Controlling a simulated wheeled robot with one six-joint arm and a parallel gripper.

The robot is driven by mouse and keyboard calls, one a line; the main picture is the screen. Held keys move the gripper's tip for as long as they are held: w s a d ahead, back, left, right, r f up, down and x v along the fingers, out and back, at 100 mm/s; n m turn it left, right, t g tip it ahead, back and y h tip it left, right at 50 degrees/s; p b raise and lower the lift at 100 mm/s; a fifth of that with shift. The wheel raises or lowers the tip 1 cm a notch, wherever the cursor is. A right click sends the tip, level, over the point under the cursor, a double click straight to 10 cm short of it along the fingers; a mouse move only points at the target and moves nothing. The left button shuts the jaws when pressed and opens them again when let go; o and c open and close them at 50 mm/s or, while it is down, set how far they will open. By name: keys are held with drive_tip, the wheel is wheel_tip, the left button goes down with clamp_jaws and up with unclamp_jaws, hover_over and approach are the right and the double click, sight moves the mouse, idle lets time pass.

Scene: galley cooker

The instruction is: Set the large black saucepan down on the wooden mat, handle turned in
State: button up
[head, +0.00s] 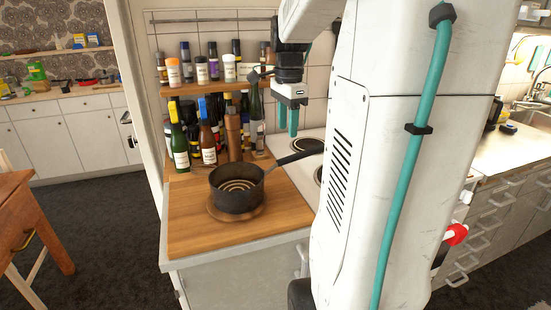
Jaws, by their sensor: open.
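The large black saucepan (237,197) stands upright on the round wooden mat (237,218) on the wooden worktop. The mat's rim shows around its base. The pan's dark handle (293,157) points right and back, over the worktop edge toward the cooker. My gripper (288,121) is above and behind the handle, pointing down. Its two teal fingers are apart with nothing between them. It does not appear to touch the pan.
Several bottles (180,146) and a pepper mill (233,134) stand behind the pan, under a shelf of spice jars (201,70). The white cooker (313,176) with dark hotplates is to the right, partly hidden by my arm. The worktop's front left (190,235) is clear.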

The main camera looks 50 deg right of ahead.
drive_tip(key=a+n, duration=0.6)
drive_tip(key=a, duration=0.5)
drive_tip(key=s+a+f+n, duration=0.2)
drive_tip(key=s+a+n, duration=0.4)
drive_tip(key=a+n, duration=0.2)
drive_tip(key=s+a+f+n+t, duration=0.1)
drive_tip(key=s+a+f+n, duration=0.2)
drive_tip(key=s+a+n, duration=0.3)
drive_tip(key=a+n, duration=0.3)
drive_tip(key=shift+s+a, duration=0.35)
drive_tip(key=shift+s, duration=0.05)
